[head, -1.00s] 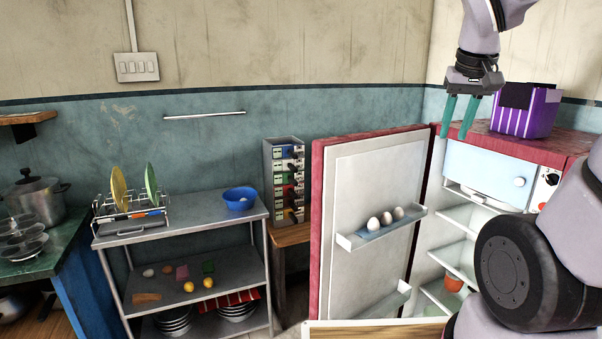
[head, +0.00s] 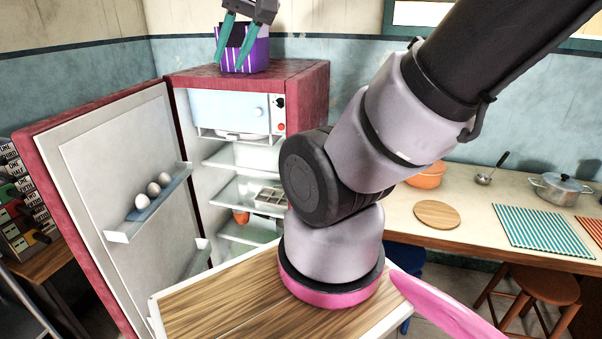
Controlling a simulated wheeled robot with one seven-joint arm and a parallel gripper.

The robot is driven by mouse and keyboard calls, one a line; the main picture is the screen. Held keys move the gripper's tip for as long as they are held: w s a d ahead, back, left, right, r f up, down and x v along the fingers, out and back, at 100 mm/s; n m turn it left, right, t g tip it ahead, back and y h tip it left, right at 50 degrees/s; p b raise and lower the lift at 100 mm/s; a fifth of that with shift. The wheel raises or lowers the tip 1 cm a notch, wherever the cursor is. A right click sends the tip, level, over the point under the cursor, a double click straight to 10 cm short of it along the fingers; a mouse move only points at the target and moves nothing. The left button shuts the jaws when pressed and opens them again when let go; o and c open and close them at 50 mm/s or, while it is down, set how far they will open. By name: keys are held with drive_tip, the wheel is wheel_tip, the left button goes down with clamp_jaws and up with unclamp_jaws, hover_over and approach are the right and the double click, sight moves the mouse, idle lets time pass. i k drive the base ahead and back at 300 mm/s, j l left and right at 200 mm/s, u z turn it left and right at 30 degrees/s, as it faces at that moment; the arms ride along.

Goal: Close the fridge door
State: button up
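The fridge (head: 308,92) is red with a white inside, and it stands open in the head view. Its door (head: 92,190) is swung wide to the left, with its inner side and egg shelf facing me. My gripper (head: 233,50) is at the top of the picture, in front of the purple striped box on the fridge top. Its two teal fingers are spread apart with nothing seen between them. It is above the fridge and apart from the door. My arm hides part of the fridge's right side and lower shelves.
Several eggs (head: 153,189) lie on the door shelf. A purple striped box (head: 258,56) stands on the fridge. A wooden-topped surface (head: 215,305) is close in front. A counter (head: 470,205) with pots runs along the right. A rack (head: 18,205) stands beyond the door at left.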

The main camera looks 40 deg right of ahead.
sight(89, 163)
drive_tip(key=z, duration=0.75)
drive_tip(key=k+j+u, duration=0.1)
drive_tip(key=j, duration=0.5)
drive_tip(key=k+j+u, duration=0.1)
drive_tip(key=j, duration=0.5)
drive_tip(key=k+j+u, duration=0.1)
drive_tip(key=j, duration=0.5)
